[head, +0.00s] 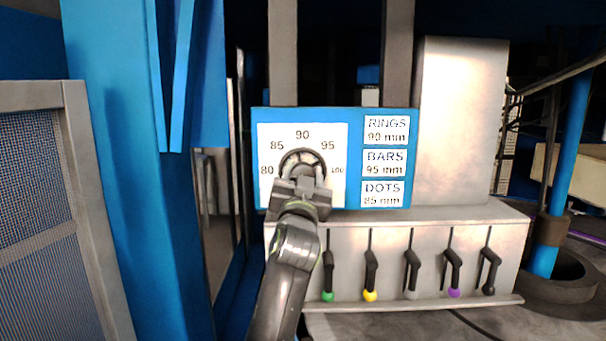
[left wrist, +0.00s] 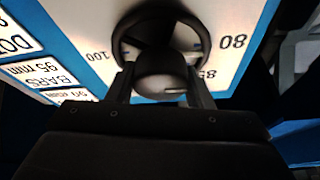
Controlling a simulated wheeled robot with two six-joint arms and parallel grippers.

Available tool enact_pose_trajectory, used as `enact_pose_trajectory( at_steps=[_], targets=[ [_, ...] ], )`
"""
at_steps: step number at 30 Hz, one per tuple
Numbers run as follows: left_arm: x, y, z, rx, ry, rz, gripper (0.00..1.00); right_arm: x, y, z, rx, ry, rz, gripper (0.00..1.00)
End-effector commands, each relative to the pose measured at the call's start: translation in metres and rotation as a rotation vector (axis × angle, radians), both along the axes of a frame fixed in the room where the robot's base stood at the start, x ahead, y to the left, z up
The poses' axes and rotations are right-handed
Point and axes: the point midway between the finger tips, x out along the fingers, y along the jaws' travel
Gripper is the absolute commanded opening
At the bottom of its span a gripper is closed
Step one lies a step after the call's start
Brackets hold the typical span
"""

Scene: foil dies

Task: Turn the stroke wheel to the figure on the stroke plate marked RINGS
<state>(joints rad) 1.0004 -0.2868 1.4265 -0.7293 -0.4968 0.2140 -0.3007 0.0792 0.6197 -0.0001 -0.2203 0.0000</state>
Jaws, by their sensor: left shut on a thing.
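The stroke wheel (head: 303,154) is a dark spoked wheel on a white dial (head: 265,141) with the figures 80, 85, 90, 95 and 100. The stroke plate marked RINGS (head: 387,130) reads 90 mm, to the right of the dial. My left gripper (head: 301,178) covers the lower part of the wheel and is shut on it. In the left wrist view, upside down, its fingers (left wrist: 160,88) sit either side of the wheel's round hub (left wrist: 160,72). A pale mark shows on the hub. I cannot tell which figure the wheel points to.
Plates marked BARS (head: 385,163), 95 mm, and DOTS (head: 383,194), 85 mm, sit below RINGS. Several levers with coloured knobs (head: 370,295) stand in a slotted panel (head: 390,245) underneath. A blue column (head: 130,170) and mesh guard (head: 40,190) stand left.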

Motion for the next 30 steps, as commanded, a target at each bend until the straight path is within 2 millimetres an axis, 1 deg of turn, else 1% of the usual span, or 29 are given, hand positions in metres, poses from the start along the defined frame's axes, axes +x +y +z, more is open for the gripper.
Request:
enact_pose_trajectory(
  at_steps=[7,14,20,30],
  targets=[
    [0.001,0.001,-0.001,0.168,0.003,0.002,0.24,0.001,0.000,0.004,0.000,-0.001,0.000,0.38],
    [0.001,0.000,-0.002,0.365,0.003,0.001,0.24,0.001,0.000,0.003,0.000,-0.002,0.000,0.38],
    [0.001,0.000,-0.003,0.548,0.002,0.001,0.24,0.001,0.000,-0.004,0.000,-0.002,0.000,0.38],
    [0.000,0.000,-0.005,0.874,-0.001,0.004,0.24,0.001,0.000,-0.026,0.000,-0.002,0.000,0.38]
  ],
)
